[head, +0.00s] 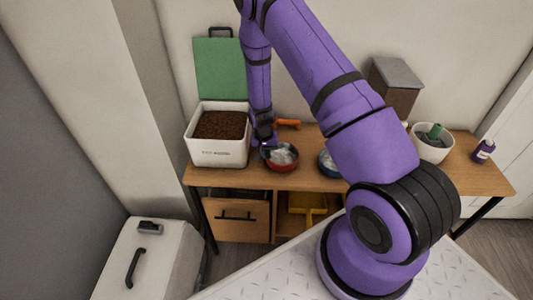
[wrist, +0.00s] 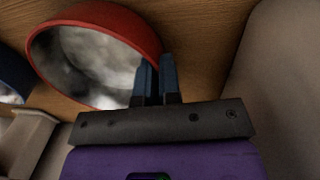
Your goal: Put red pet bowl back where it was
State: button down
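The red pet bowl (head: 281,166) has a shiny metal inside and is at the front of the wooden table, right of the white food bin. My gripper (head: 266,143) is at the bowl's left rim. In the wrist view the bowl (wrist: 122,22) fills the upper left. There my gripper's two dark fingers (wrist: 157,62) are close together, one inside the bowl and one outside, with the rim between them. I cannot tell whether the bowl rests on the table or is just above it.
The table (head: 330,183) also holds a blue bowl (head: 325,165) to the right, a food bin (head: 217,153) with raised green lid, an orange-handled item (head: 288,123), a white pot (head: 432,150) and a purple bottle (head: 484,151). A white container (head: 150,265) stands at lower left.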

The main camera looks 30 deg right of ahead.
jog(key=c, duration=1.3)
grip_release()
jog(key=shift+f, duration=0.1)
jog(key=s+a+r+n+t, duration=0.1)
jog(key=a+r, duration=0.2)
jog(key=r, duration=2.4)
jog(key=s+a+r+n+t+y, duration=0.1)
jog(key=s+r, duration=0.3)
jog(key=r, duration=0.3)
jog(key=s+a+r+n+t, duration=0.1)
jog(key=s+r, duration=0.3)
jog(key=r, duration=0.3)
jog(key=s+a+r+n+t, duration=0.1)
jog(key=s+r, duration=0.3)
jog(key=s, duration=0.3)
jog(key=s+r+n+t, duration=0.1)
jog(key=s+r, duration=0.3)
jog(key=s, duration=0.3)
jog(key=s+a+r+n, duration=0.1)
jog(key=s+r, duration=0.3)
jog(key=s, duration=0.4)
jog(key=shift+a+r+n+t, duration=0.15)
jog(key=shift+a+n+t, duration=0.15)
jog(key=shift+a+t, duration=0.1)
